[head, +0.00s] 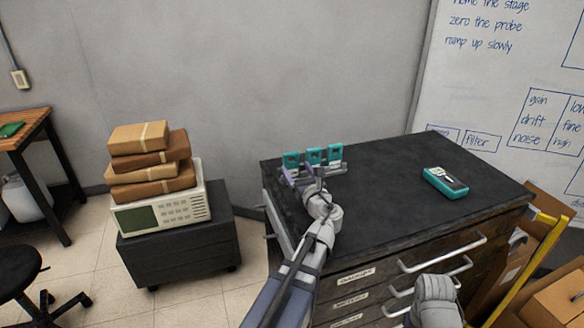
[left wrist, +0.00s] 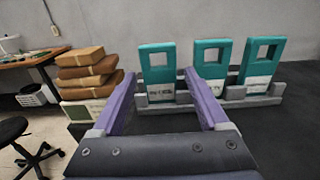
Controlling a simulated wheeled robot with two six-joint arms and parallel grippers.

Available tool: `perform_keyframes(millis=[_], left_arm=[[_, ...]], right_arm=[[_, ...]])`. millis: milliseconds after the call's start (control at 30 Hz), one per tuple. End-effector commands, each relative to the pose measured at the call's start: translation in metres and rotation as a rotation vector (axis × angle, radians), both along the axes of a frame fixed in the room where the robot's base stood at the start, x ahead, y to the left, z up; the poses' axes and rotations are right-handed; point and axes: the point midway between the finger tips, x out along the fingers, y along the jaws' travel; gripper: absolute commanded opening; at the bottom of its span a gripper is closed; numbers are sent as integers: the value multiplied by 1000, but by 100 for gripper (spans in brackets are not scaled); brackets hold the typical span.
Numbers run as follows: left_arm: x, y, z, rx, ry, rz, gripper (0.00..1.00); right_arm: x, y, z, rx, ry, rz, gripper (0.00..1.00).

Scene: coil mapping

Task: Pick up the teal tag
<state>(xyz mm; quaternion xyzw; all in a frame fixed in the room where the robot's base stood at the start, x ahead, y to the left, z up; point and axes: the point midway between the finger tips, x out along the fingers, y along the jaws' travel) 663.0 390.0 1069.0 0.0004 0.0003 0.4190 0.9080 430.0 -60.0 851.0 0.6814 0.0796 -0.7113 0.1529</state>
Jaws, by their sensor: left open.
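Three teal tags, each with a square hole and a white label, stand upright in a row in a grey rack (left wrist: 154,99) on the dark cabinet top. They are the left tag (head: 291,159), middle tag (head: 313,156) and right tag (head: 334,153). The left wrist view also shows the left tag (left wrist: 157,78), middle tag (left wrist: 212,70) and right tag (left wrist: 258,72). My left gripper (head: 303,176) is open in front of the rack. In the left wrist view, its purple fingers (left wrist: 160,76) frame the left tag, with nothing gripped. My right gripper is not visible.
A teal handheld meter (head: 446,182) lies on the right of the cabinet top (head: 385,165), with clear surface between it and the rack. Brown parcels (head: 150,165) are stacked on an instrument (head: 165,212) at the left. A whiteboard (head: 510,75) stands behind at the right.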

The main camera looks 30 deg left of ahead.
Motion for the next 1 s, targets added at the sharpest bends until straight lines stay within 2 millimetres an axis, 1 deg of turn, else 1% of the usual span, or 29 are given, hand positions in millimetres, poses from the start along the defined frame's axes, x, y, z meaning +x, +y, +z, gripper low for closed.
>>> perform_keyframes(millis=[167,367,500,733,767,1000], left_arm=[[4,4,-1,-1,-1,0,78],[21,25,-5,-1,-1,1,78],[32,38,-4,-1,-1,1,78],[33,40,-4,-1,-1,-1,78],[33,40,-4,-1,-1,-1,75],[32,40,-4,-1,-1,-1,48]], right_arm=[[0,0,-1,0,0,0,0],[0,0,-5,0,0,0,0],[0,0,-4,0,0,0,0],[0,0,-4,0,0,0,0],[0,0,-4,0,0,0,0],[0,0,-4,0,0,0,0]])
